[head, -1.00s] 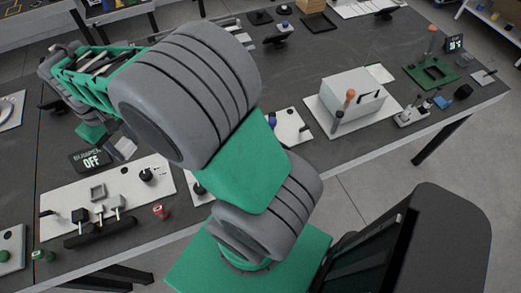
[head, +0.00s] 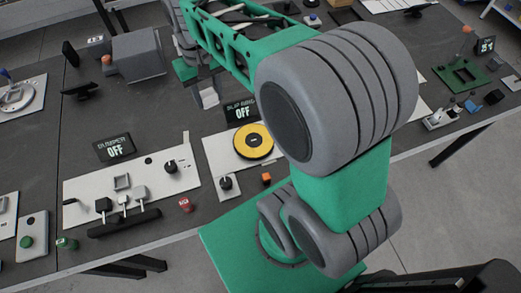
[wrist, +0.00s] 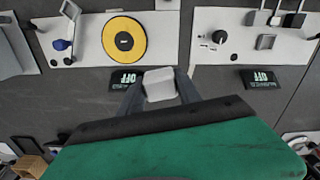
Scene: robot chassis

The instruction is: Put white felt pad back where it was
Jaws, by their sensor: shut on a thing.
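My gripper (wrist: 158,88) is shut on a whitish block with rounded edges, the white felt pad (wrist: 159,84). It shows between the two dark fingers in the wrist view. In the head view the pad (head: 208,97) hangs under the end of my arm, above the dark bench, behind the panel with the yellow disc. Its underside is hidden, and I cannot tell its exact height above the bench.
A white panel with a yellow disc (head: 253,141) and a small display (head: 241,109) stands near the pad. Left of it is a panel with switches and a knob (head: 170,167), with its own display (head: 114,148). Bare dark bench (head: 165,108) lies left of the pad.

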